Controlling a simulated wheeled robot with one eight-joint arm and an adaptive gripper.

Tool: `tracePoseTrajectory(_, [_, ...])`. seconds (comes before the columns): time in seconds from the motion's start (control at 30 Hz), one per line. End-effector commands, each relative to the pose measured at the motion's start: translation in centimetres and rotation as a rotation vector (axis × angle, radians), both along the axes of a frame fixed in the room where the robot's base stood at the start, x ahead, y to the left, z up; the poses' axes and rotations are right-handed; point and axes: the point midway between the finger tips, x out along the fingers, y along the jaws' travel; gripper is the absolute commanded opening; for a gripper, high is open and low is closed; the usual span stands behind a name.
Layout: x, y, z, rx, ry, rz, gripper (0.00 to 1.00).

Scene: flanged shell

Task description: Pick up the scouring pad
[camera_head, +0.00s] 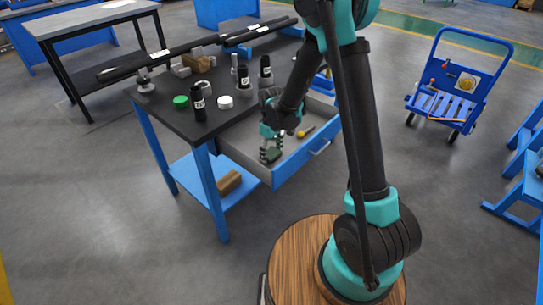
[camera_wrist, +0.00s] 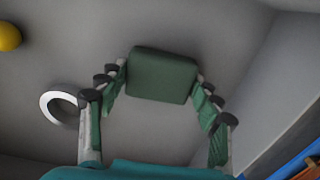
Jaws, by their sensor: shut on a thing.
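The scouring pad (camera_wrist: 162,75) is a dark green rounded block, seen in the wrist view between the fingertips of my gripper (camera_wrist: 160,85). My gripper is shut on it, with fingers on its left and right sides. In the head view my gripper (camera_head: 270,146) points down into the open drawer (camera_head: 240,153) of the workbench, and the pad (camera_head: 273,156) shows at its fingertips. I cannot tell whether the pad touches the drawer floor.
In the drawer, a white ring (camera_wrist: 62,104) and a yellow ball-like end (camera_wrist: 9,36) lie left of the pad in the wrist view. The drawer's side wall is close on the right.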

Motion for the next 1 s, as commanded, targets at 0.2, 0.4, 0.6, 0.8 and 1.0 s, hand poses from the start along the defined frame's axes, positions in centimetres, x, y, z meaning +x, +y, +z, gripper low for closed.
tracePoseTrajectory(0.2, [0.0, 0.0, 0.0, 0.000, 0.000, 0.000, 0.36])
tracePoseTrajectory(0.4, [0.0, 0.0, 0.1, 0.000, 0.000, 0.000, 0.35])
tracePoseTrajectory(0.6, [0.0, 0.0, 1.4, 0.000, 0.000, 0.000, 0.35])
tracePoseTrajectory(0.8, [0.0, 0.0, 4.9, 0.000, 0.000, 0.000, 0.35])
tracePoseTrajectory(1.0, [-0.1, 0.0, 10.6, 0.000, 0.000, 0.000, 0.35])
